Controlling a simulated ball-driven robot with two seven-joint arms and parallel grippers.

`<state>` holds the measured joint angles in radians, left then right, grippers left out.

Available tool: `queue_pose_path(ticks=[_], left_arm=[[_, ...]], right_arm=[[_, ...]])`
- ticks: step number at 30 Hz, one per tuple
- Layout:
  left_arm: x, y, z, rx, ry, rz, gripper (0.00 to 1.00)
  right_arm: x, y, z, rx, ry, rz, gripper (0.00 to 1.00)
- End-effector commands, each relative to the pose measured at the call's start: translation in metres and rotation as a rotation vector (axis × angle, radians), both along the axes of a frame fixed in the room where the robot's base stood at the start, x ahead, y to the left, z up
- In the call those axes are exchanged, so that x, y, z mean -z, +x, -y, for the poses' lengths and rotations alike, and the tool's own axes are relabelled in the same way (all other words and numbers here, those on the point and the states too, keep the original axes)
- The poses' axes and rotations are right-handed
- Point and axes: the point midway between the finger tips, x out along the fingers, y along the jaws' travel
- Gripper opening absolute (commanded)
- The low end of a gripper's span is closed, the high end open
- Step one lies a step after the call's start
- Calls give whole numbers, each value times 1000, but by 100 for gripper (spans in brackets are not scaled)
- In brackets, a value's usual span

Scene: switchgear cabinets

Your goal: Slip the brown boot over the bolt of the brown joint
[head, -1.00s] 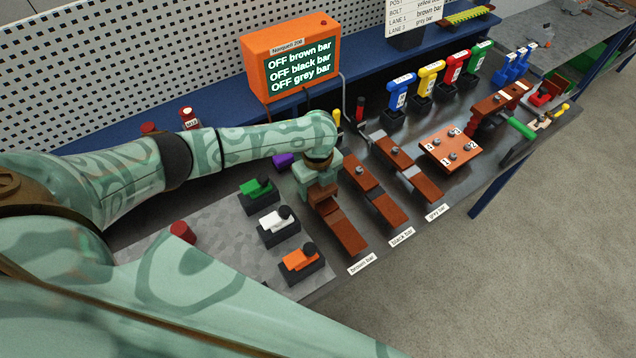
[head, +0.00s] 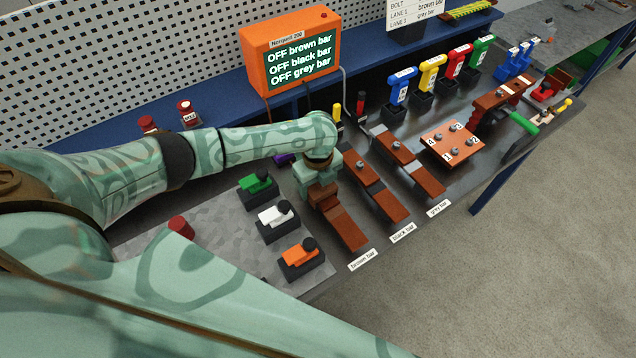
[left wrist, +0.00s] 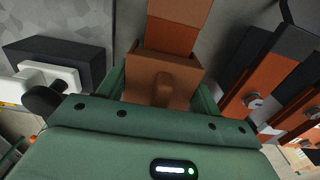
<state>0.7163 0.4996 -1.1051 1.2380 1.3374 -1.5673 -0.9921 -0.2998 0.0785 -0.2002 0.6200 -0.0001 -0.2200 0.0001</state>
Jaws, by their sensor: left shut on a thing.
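My left gripper (head: 319,172) is shut on the brown boot (head: 322,193) at the far part of the brown bar (head: 346,231). In the left wrist view the boot (left wrist: 164,82), a brown block with a raised rib, sits between the green fingers (left wrist: 160,88), in line with the copper bar. The joint's bolt does not show; the boot and gripper hide that spot. I cannot tell whether the boot is fully down over it. My right gripper is not in view.
The black bar (head: 385,202) and grey bar (head: 424,180) lie to the right with bolts exposed. Green (head: 257,184), white (head: 273,215) and orange (head: 300,256) switch-like blocks stand to the left. The orange display (head: 290,57) reads OFF for all three bars.

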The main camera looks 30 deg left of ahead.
Motion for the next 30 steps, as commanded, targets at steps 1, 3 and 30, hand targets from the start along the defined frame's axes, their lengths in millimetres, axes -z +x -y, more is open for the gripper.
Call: queue_pose_path(ticks=[1,3,30], left_arm=[[0,0,0,0,0,0,42],[0,0,0,0,0,0,42],[-115,1,-1,2,1,5,90]], right_arm=[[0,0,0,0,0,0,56],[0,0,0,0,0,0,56],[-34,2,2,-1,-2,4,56]])
